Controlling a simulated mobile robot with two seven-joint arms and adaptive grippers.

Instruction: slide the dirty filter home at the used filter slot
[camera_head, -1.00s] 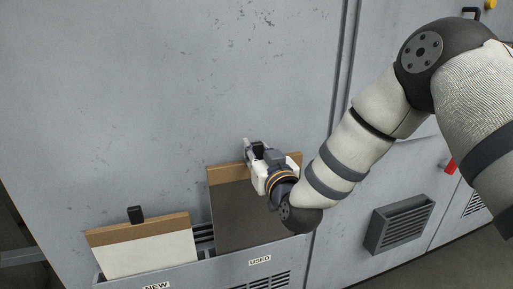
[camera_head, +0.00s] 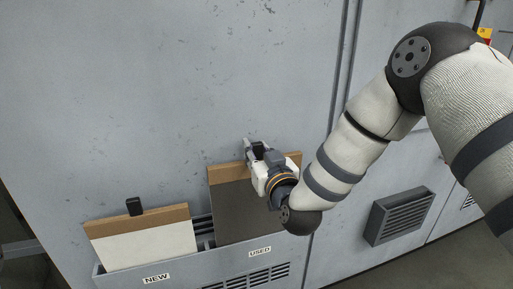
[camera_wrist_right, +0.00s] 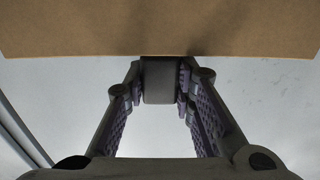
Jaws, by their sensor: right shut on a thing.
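The dirty filter (camera_head: 238,215) is a dark grey panel with a brown top edge. It stands upright with its lower part hidden behind the rack front, at the slot labelled USED (camera_head: 260,252). Much of the panel stands above the rack. My right gripper (camera_head: 253,150) is at the filter's top edge. In the right wrist view it is shut on the filter's black tab (camera_wrist_right: 159,82), below the brown edge (camera_wrist_right: 160,30). The filter's right part is partly hidden by my right wrist. My left gripper is not in view.
A grey wall panel (camera_head: 150,100) rises behind. A louvred vent (camera_head: 400,215) juts out at the right.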

